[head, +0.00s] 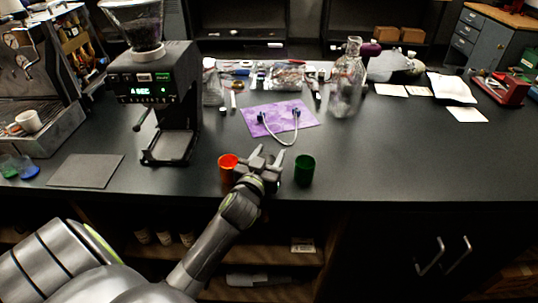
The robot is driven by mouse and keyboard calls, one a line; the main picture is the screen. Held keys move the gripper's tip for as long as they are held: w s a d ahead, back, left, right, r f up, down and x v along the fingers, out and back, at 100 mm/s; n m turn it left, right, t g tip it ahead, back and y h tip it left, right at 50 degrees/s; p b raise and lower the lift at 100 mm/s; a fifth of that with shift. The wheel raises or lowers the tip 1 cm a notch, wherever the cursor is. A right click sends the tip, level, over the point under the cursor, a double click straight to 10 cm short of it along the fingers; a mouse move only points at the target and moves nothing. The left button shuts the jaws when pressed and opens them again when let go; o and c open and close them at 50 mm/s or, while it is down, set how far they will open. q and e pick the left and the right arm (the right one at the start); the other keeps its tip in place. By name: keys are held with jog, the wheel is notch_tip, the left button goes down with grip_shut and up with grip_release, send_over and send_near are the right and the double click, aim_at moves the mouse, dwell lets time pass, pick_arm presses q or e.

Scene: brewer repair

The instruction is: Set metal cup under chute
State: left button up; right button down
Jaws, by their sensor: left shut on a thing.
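My left gripper (267,157) is over the near part of the counter, between an orange-red cup (228,168) and a dark green cup (304,171). It is shut on a small grey metallic thing between its fingers, which I take to be the metal cup. Its outline is hard to tell from the grey fingers. The black grinder (156,85) stands to the left and farther back, with a lit green display and a base tray (168,158) at its foot. The chute itself is hard to make out in its dark front. My right gripper is not in view.
A purple mat (290,112) with a pale tube lies behind the gripper. A glass bottle (346,80) stands behind right. A grey mat (86,171) and an espresso machine (30,100) are at the left. The counter between grinder and orange-red cup is clear.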

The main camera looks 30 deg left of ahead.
pick_arm(q)
jog(key=shift+f, duration=0.25)
jog(key=o, duration=1)
jog(key=shift+r, duration=0.1)
